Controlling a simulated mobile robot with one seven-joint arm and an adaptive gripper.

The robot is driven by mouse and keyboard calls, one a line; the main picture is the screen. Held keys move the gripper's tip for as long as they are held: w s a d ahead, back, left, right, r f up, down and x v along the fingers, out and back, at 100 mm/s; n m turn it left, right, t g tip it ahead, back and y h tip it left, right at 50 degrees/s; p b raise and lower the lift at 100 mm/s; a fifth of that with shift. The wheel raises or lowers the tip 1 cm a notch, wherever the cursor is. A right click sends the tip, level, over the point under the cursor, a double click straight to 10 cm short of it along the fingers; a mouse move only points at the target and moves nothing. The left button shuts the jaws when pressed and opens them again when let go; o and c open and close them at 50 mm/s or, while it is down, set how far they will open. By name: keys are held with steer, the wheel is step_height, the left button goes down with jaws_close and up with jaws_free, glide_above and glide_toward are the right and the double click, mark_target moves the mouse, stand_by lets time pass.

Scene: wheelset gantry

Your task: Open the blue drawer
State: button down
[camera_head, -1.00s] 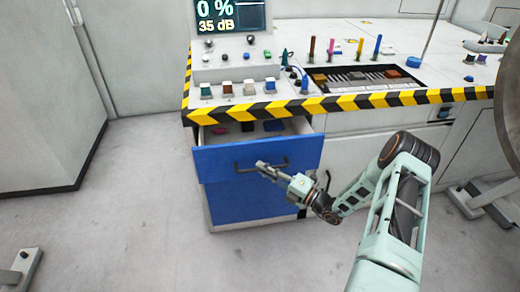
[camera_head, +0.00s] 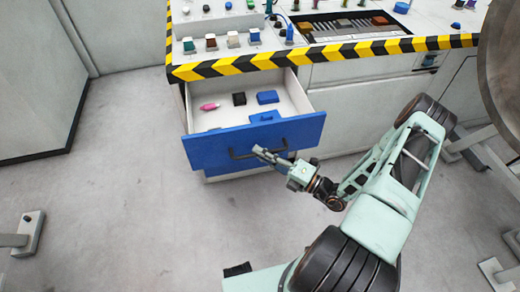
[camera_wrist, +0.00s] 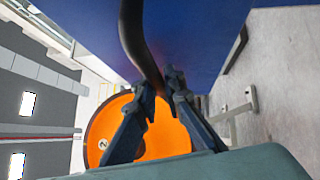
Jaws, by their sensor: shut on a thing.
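The blue drawer (camera_head: 215,150) is pulled well out of the white cabinet under the console, and its pale interior shows. Its dark bar handle (camera_head: 236,154) runs across the blue front. My gripper (camera_head: 266,155) is at the right part of the handle. In the wrist view my gripper (camera_wrist: 160,88) has its two dark fingers closed around the dark curved handle (camera_wrist: 138,40), with the blue front (camera_wrist: 205,35) behind it.
Inside the drawer lie a pink item (camera_head: 210,106), a black block (camera_head: 239,99) and a blue box (camera_head: 267,97). Above is the console with a yellow-black striped edge (camera_head: 240,66). An orange disc (camera_wrist: 165,135) shows in the wrist view.

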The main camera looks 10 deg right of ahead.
steer(key=c, duration=2)
jaws_free()
steer(key=v, duration=1.2)
